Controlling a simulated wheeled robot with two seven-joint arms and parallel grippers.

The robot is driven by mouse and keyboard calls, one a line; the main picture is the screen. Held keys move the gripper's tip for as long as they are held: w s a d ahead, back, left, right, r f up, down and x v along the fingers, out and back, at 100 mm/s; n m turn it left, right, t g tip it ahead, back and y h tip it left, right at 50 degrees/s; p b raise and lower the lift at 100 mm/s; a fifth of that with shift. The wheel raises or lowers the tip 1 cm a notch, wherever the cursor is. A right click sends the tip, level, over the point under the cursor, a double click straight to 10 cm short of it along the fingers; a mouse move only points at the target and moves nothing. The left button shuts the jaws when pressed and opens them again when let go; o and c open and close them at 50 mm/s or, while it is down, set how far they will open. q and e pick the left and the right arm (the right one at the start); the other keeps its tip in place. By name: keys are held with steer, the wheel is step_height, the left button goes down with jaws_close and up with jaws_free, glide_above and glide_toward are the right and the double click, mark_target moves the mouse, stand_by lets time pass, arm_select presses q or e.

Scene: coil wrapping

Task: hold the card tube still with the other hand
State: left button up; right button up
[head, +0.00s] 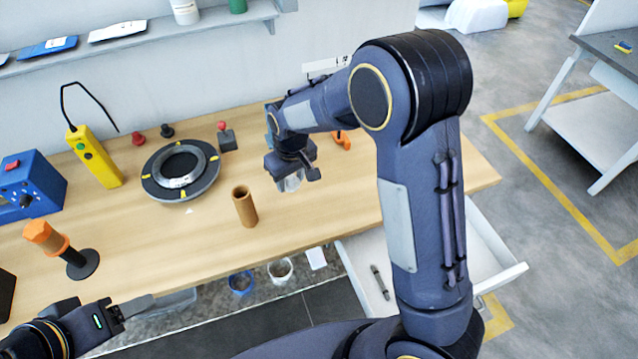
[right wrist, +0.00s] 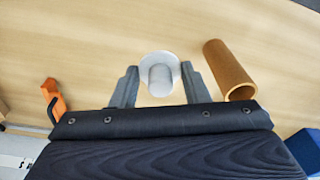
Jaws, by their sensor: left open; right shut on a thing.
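The brown card tube (head: 244,207) stands upright on the wooden bench in the head view. It also shows in the right wrist view (right wrist: 229,69), right of the fingers and apart from them. My right gripper (head: 291,180) is over the bench to the right of the tube. In the right wrist view my right gripper (right wrist: 160,88) is shut on a pale grey round piece (right wrist: 160,68) with a wider disc and a narrower stub. My left gripper (head: 130,306) is at the bench's front left, open and empty, well away from the tube.
A black ring-shaped fixture (head: 152,188) lies behind the tube. An orange-topped post (head: 46,238), a yellow handheld device (head: 96,160) and a blue box (head: 30,185) stand at left. An orange item (head: 342,140) lies behind my right arm. An open drawer (head: 489,247) juts out below the bench.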

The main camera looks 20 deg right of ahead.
arm_select(q)
steer(key=shift+f, duration=0.15)
arm_select(e)
steer(key=shift+w+a+r+n, duration=0.35)
steer(key=shift+a+r+n, duration=0.4)
steer(key=shift+a, duration=1.25)
steer(key=shift+w+a+r+n, duration=0.35)
steer(key=shift+a+r+n, duration=0.45)
steer(key=shift+a, duration=1.2)
steer(key=shift+w+a+r+n, duration=0.35)
steer(key=shift+a+r+n, duration=0.4)
steer(key=shift+a, duration=1.25)
arm_select(q)
steer(key=shift+c, duration=0.4)
arm_select(e)
steer(key=shift+f, duration=0.15)
